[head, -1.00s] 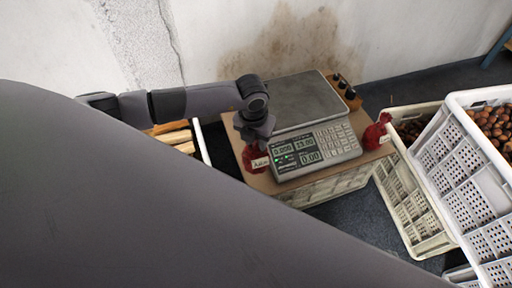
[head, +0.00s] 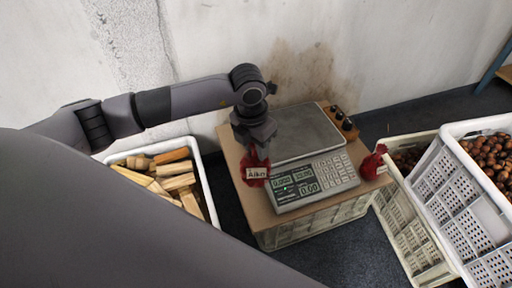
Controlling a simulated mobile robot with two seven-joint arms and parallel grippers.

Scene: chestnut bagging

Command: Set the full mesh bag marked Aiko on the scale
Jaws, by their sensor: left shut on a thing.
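The red mesh bag (head: 252,162) with a white tag reading Aiko hangs at my left gripper (head: 254,146), which is shut on its top. The bag is at the left of the scale, over the board's left part; I cannot tell whether it still touches the board. The scale (head: 307,135) has a bare grey platform at the back and a keypad with a lit display (head: 296,184) at the front. My right gripper is out of view.
A second red bag (head: 372,162) with a tag stands at the board's right edge. A white crate of wood pieces (head: 207,184) stands left. Crates with chestnuts (head: 455,172) stand right. My own arm covers the lower left.

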